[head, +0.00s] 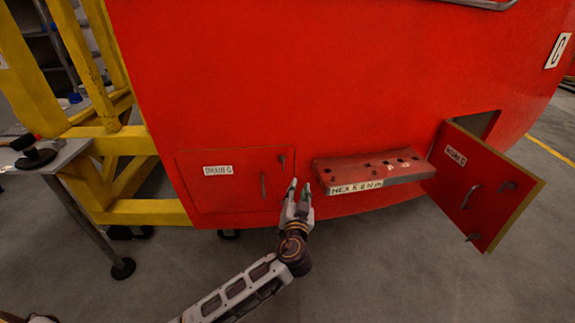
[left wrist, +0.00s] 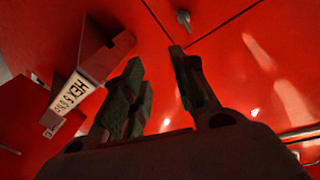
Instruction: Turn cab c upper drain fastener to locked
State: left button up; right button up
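The red cab (head: 230,80) bears a "C" plate (head: 558,50). Its drain hatch (head: 225,195), labelled "DRAIN C", is flush with the body at lower left. The upper drain fastener (head: 282,162), a small grey lever, sits near the hatch's upper right corner and looks roughly upright. In the left wrist view a grey fastener (left wrist: 183,18) shows beyond the fingertips, beside the hatch seams. My left gripper (head: 298,188) is open and empty, just below the upper fastener. Its two dark fingers (left wrist: 160,65) are apart. The hatch's lower right corner is partly hidden.
A grey handle (head: 263,187) is on the drain hatch. A red ledge (head: 335,172) marked "HEX" juts out right of my gripper. Another hatch door (head: 465,200) stands open farther right. Yellow framing (head: 150,212) and a grey table (head: 60,155) stand at left.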

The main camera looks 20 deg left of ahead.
pick_arm(q)
jog(key=a+n+y, duration=0.1)
jog(key=n, duration=0.1)
jog(key=a+n+y, duration=0.1)
jog(key=n, duration=0.1)
jog(key=s+a+n+y, duration=0.1)
jog(key=n, duration=0.1)
jog(key=shift+a+r+g, duration=0.15)
jog(key=shift+a+g, duration=0.1)
jog(key=shift+g, duration=0.15)
pick_arm(e)
jog(key=shift+a+f, duration=0.1)
jog(key=shift+a, duration=0.8)
